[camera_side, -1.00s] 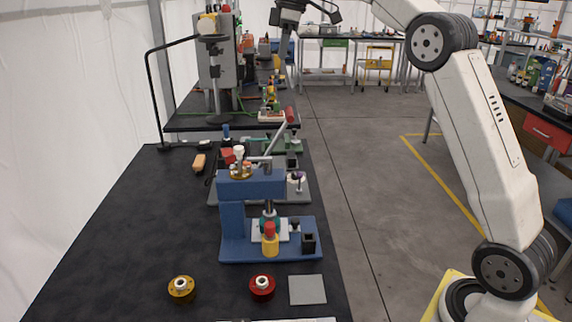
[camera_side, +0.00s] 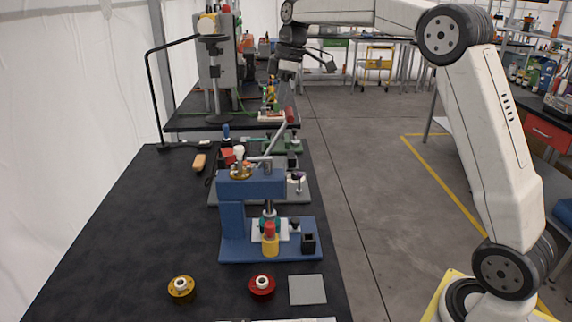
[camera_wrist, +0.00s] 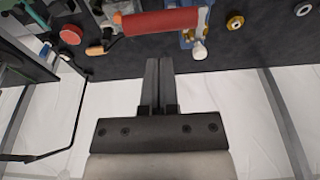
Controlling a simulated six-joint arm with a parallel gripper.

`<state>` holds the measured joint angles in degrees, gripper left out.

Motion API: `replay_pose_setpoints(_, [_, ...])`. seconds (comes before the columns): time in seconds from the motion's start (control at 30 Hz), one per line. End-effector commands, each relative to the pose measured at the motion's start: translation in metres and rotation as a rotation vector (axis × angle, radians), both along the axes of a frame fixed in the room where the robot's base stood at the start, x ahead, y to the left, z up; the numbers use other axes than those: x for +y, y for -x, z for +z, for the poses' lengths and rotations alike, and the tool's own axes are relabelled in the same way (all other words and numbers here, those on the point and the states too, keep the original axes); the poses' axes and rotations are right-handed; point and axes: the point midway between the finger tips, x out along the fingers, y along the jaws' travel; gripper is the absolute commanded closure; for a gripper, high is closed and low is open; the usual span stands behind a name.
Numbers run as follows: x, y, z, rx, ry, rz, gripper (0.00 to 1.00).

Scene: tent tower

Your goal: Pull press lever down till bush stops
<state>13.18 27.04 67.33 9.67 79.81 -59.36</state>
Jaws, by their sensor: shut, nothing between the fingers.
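The blue press (camera_side: 232,222) stands on the black bench in the side view. Its grey lever (camera_side: 276,138) slants up to a red handle (camera_side: 290,115), which is raised. The red handle (camera_wrist: 160,22) lies across the top of the wrist view, beyond my fingertips. Under the press ram is a red piece (camera_side: 269,229) on a yellow cylinder (camera_side: 270,245); I cannot tell how the bush sits. My gripper (camera_side: 285,74) is above the handle in the side view. In the wrist view its fingers (camera_wrist: 161,62) are shut and empty, apart from the handle.
A gold flanged part (camera_side: 181,289), a red flanged part (camera_side: 262,287) and a grey square plate (camera_side: 307,290) lie at the front of the bench. Other fixtures and an orange-handled tool (camera_side: 199,162) are behind the press. The bench's left side is mostly clear.

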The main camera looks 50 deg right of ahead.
Motion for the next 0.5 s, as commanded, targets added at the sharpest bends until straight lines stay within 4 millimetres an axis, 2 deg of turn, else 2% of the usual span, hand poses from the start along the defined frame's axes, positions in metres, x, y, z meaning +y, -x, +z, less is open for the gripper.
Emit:
replay_pose_setpoints(0.2, [-0.006,0.006,-0.011,-0.001,0.000,0.000,1.00])
replay_pose_setpoints(0.5, [-0.008,0.007,-0.015,-0.001,0.000,0.000,1.00])
